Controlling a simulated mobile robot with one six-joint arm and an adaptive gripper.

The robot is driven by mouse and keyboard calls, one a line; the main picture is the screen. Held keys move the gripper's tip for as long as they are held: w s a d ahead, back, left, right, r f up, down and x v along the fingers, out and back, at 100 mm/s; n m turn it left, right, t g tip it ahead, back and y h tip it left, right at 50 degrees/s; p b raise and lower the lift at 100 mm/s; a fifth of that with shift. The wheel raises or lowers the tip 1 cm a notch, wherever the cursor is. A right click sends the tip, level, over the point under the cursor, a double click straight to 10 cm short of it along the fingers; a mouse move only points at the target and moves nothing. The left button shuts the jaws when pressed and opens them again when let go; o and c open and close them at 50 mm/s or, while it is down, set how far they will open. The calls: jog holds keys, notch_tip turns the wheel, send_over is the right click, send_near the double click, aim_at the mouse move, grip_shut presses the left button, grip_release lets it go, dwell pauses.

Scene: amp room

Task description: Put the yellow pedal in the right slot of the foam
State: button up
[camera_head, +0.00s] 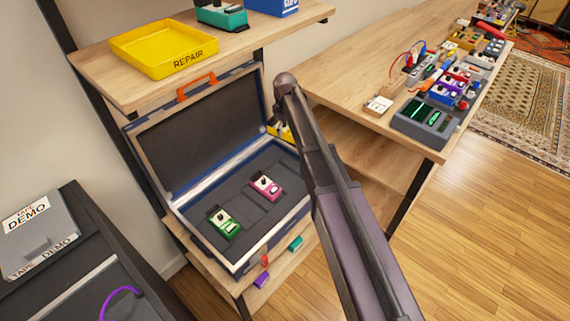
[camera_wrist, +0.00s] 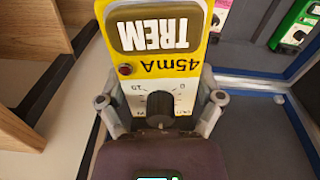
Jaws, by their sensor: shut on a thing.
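The yellow pedal (camera_wrist: 150,75), with a "TREM" plate, a "45mA" mark and a black knob, is held between the two fingers of my gripper (camera_wrist: 160,101). In the head view only a small part of the yellow pedal (camera_head: 287,133) shows behind my arm, at the right end of the open case. The dark foam (camera_head: 238,214) lies in the case. A green pedal (camera_head: 223,222) sits in its left part and a pink pedal (camera_head: 266,187) in its middle. My arm partly hides the foam's right end. The height of the held pedal over the foam is unclear.
The case lid (camera_head: 205,130) stands open at the back. A shelf above holds a yellow REPAIR tray (camera_head: 165,50). A wooden bench (camera_head: 345,75) with several pedals is at the right. A teal piece (camera_head: 295,243) and a purple piece (camera_head: 261,280) lie in front of the case.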

jog(key=m+b, duration=0.2)
jog(key=b, duration=1.1)
send_over(285, 175)
notch_tip(285, 175, down, 14)
jog(key=shift+w+r, duration=0.1)
jog(key=shift+r, duration=0.05)
jog(key=shift+f, duration=0.25)
jog(key=shift+f+b, duration=3.25)
jog(key=shift+f+b, duration=0.8)
jog(key=shift+d+f, duration=0.1)
jog(key=shift+f, duration=0.05)
dwell(0.8)
jog(key=o, duration=1.1)
jog(key=shift+c, duration=0.2)
